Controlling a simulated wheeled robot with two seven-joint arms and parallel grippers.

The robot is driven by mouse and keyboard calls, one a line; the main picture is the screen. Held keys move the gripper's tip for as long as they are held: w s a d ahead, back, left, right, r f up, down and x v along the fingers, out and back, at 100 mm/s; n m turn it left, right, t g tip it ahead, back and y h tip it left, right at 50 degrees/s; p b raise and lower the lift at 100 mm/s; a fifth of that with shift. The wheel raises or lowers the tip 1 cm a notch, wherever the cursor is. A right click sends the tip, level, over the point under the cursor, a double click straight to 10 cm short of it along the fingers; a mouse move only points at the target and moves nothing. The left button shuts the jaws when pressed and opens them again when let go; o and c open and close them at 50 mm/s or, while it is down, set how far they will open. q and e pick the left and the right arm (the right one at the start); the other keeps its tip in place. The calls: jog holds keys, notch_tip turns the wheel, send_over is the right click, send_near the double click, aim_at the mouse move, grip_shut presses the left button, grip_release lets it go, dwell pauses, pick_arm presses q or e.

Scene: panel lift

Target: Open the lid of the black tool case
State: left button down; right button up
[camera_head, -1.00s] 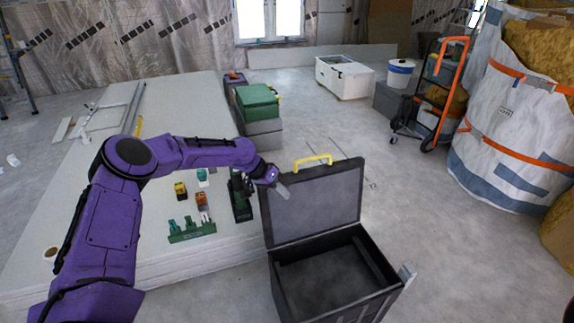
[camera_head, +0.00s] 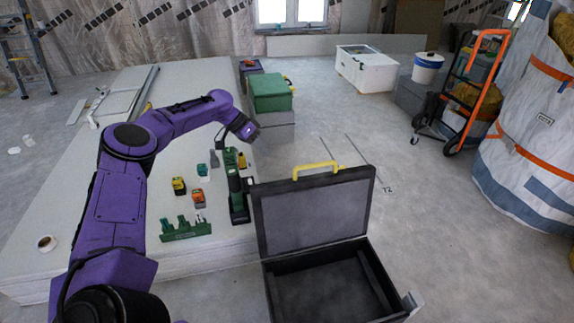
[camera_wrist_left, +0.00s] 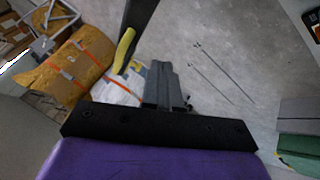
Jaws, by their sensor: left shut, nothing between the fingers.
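The black tool case (camera_head: 273,294) stands on the floor at the bottom centre of the head view. Its lid (camera_head: 315,215) stands up and the dark interior shows; it looks empty. A yellow handle (camera_head: 315,168) is on the lid's top edge. My left gripper (camera_head: 252,133) is up and left of the lid in the picture, apart from it. In the left wrist view its grey fingers (camera_wrist_left: 160,85) are together and empty, with the dark lid (camera_wrist_left: 139,14) and the yellow handle (camera_wrist_left: 125,50) beyond them. My right gripper is not in view.
A low pale panel stack (camera_head: 100,215) on the left carries tools and batteries. Green and grey cases (camera_head: 271,92) stand at its far end. A hand truck (camera_head: 470,95) and large white bag (camera_head: 530,145) are at right. The floor behind the lid is clear.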

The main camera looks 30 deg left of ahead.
pick_arm(q)
jog(key=w+d+f+p, duration=0.1)
jog(key=d+f, duration=0.4)
jog(key=d, duration=0.2)
jog(key=shift+w+d, duration=0.3)
jog(key=shift+d, duration=0.05)
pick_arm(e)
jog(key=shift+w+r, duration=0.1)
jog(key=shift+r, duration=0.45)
